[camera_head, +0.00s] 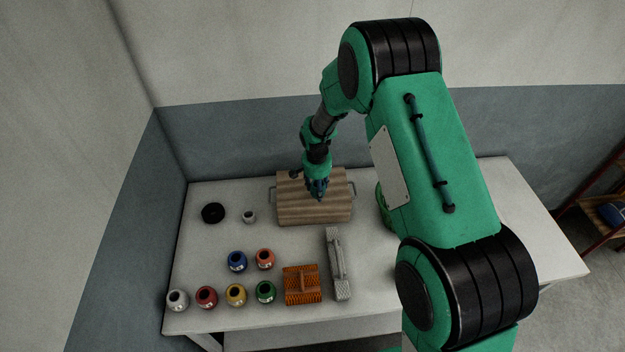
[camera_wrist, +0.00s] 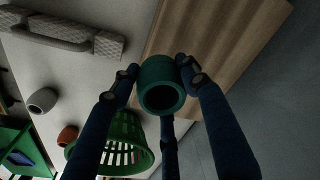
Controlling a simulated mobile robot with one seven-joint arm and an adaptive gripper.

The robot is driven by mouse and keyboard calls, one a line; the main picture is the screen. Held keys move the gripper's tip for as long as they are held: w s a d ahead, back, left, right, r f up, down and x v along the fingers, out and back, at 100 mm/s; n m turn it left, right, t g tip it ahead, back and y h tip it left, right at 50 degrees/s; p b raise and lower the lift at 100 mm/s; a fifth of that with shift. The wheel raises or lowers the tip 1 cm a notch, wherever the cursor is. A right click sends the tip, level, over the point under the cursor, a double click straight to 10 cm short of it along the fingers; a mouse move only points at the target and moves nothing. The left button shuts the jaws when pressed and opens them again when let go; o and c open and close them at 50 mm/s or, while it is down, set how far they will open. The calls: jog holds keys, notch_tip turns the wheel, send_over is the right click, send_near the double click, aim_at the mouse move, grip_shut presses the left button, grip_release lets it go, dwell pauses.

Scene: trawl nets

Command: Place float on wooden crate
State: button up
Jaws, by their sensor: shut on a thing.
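A teal-green float (camera_wrist: 160,83), short and hollow with a dark opening, is held between the blue fingers of my gripper (camera_wrist: 160,82) in the wrist view. The wooden crate (camera_head: 296,210), a brown slatted block with side handles, stands at the back middle of the table. In the head view my gripper (camera_head: 318,192) is above the crate. The float is hard to make out there. In the wrist view the crate's wood (camera_wrist: 220,30) shows behind the float. I cannot tell whether the float touches it.
A green basket (camera_head: 383,208) stands right of the crate, partly behind my arm. A grey textured handled object (camera_head: 337,265) and an orange brush-like block (camera_head: 302,286) lie in front. Several coloured floats, such as a blue one (camera_head: 237,261), and a black ring (camera_head: 213,213) are left.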

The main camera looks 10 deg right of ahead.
jog(key=w, duration=0.5)
jog(key=w+a+f, duration=0.1)
jog(key=w, duration=0.2)
jog(key=shift+w+p, duration=0.15)
jog(key=shift+p, duration=0.25)
jog(key=shift+r, duration=0.1)
jog(key=shift+f+p, duration=0.35)
jog(key=shift+f, duration=1.4)
jog(key=shift+f, duration=0.15)
jog(key=o, duration=1.1)
jog(key=shift+s+a+r+b, duration=0.1)
jog(key=shift+s+r+b, duration=0.1)
jog(key=shift+r, duration=1.85)
jog(key=shift+s+a+r+b, duration=0.15)
jog(key=shift+r+b, duration=0.1)
jog(key=shift+r, duration=1.75)
jog(key=shift+s+a+r+b, duration=0.1)
jog(key=shift+s+r+b, duration=0.1)
jog(key=shift+r, duration=1.85)
